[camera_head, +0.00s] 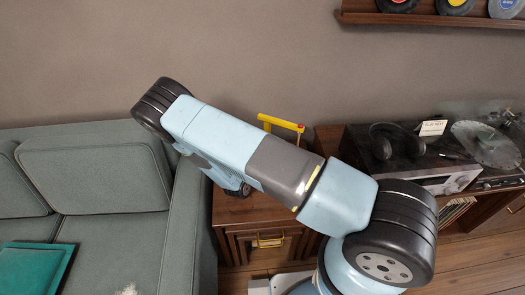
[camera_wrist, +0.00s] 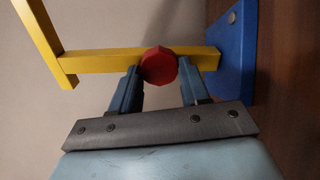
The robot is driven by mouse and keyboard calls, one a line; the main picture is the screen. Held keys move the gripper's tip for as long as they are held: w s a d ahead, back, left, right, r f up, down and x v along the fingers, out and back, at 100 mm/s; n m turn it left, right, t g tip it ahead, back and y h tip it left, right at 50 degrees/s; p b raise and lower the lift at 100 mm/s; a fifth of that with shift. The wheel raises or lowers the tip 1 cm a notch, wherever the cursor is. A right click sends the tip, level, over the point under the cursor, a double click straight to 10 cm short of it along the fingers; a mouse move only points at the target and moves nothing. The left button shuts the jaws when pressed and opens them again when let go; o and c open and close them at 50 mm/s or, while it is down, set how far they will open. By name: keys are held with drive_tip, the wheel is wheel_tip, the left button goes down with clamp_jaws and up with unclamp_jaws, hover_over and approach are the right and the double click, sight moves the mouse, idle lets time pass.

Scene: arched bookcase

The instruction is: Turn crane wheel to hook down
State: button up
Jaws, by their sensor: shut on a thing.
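The toy crane's red wheel (camera_wrist: 158,65) sits on the side of its yellow post in the wrist view. My gripper (camera_wrist: 160,88) has one finger on each side of the wheel and is shut on it. The yellow post (camera_wrist: 100,61) joins a blue base (camera_wrist: 236,50) at the right of the wrist view. The yellow boom (camera_wrist: 38,28) is at the left. In the head view, the top of the yellow crane (camera_head: 282,122) shows behind my arm, above a wooden cabinet. The hook is not seen in either view.
The wooden side cabinet (camera_head: 227,209) stands beside a green sofa (camera_head: 95,175). Headphones (camera_head: 385,140) and a turntable (camera_head: 487,143) are to the right. A wall shelf with records (camera_head: 430,18) is at the upper right.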

drive_tip(key=shift+s+d+f, duration=0.15)
drive_tip(key=shift+s+f, duration=0.05)
idle(0.3)
drive_tip(key=o, duration=1.1)
drive_tip(key=shift+w+r, duration=0.1)
drive_tip(key=shift+c, duration=0.2)
drive_tip(key=v, duration=1.4)
drive_tip(key=shift+w, duration=0.1)
